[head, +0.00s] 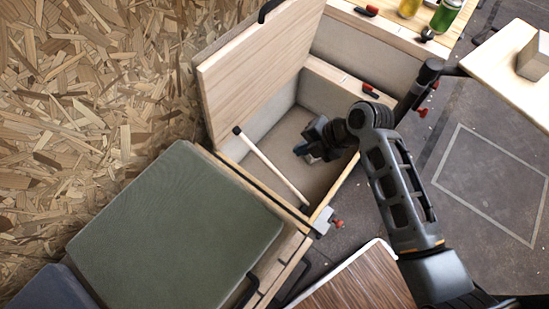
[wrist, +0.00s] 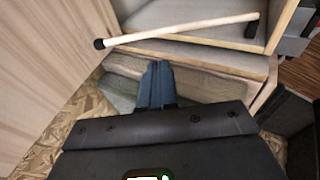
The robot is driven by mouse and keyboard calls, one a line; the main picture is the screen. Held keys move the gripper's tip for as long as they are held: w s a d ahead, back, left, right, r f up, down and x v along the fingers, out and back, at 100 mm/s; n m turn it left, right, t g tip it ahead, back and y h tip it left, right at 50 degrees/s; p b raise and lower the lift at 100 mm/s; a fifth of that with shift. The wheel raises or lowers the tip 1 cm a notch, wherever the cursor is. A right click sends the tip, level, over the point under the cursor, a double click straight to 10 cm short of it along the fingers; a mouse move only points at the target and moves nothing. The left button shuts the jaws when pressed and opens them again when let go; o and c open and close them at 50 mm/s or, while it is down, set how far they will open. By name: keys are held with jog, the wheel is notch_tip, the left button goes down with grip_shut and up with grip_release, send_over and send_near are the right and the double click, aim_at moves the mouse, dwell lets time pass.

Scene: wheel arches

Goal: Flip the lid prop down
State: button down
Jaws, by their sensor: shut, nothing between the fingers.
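The lid prop (head: 270,165) is a pale wooden rod with a black tip. It slants across the near side of an open box, from the front corner towards the raised wooden lid (head: 258,70). I cannot tell whether its tip touches the lid. In the wrist view the prop (wrist: 180,30) crosses the top, black tip at left, beyond the fingertips. My gripper (head: 303,152) is over the box opening, to the right of the prop and apart from it. In the wrist view my gripper's fingers (wrist: 158,70) are together and empty.
The box interior (head: 275,122) looks empty. A green cushion (head: 175,225) lies left of the box, beside a chipboard wall (head: 80,90). A bench with bottles (head: 445,15) stands at the top right. A brown striped panel (head: 355,280) lies below. Floor is open at right.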

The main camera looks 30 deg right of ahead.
aim_at(269, 162)
jog(key=b+x, duration=0.1)
jog(key=x, duration=1.3)
